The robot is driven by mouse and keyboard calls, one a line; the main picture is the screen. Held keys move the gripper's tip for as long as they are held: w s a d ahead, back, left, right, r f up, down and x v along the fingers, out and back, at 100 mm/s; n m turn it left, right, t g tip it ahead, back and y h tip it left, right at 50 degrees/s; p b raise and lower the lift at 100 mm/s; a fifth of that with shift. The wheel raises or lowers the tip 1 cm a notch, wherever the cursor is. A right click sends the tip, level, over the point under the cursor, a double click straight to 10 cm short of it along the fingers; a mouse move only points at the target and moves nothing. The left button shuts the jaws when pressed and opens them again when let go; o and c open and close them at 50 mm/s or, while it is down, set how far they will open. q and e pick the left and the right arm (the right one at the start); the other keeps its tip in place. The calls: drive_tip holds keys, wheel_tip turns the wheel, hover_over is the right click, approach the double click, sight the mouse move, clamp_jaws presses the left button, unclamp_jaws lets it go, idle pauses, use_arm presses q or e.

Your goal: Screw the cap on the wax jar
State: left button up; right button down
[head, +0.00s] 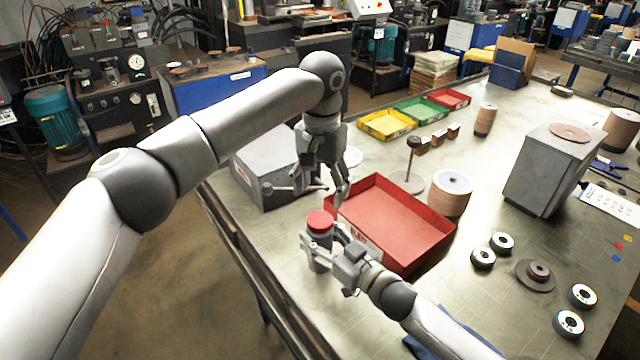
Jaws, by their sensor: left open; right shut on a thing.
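The wax jar (319,258) is a grey cylinder standing near the table's left edge, in front of the red tray. The red cap (320,220) sits on top of the jar; I cannot tell how tightly it is seated. My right gripper (322,238) comes in from the lower right and is shut on the jar's side, just below the cap; its fingers hide part of the jar. My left gripper (328,192) points down, open and empty, above and a little behind the cap, apart from it.
The red tray (398,207) is empty and stands close behind and right of the jar. A grey box (262,172) stands behind my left gripper. A disc stack (450,192), a stand (408,182) and several rings (501,243) lie to the right.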

sight(320, 219)
use_arm(q)
drive_tip(key=n, duration=0.4)
drive_tip(key=shift+a+r+n, duration=0.1)
drive_tip(key=shift+r+n, duration=0.1)
drive_tip(key=shift+n, duration=0.1)
drive_tip(key=n, duration=0.3)
drive_tip(key=shift+r+n, duration=0.1)
drive_tip(key=shift+n, duration=0.3)
drive_tip(key=shift+f, duration=4.05)
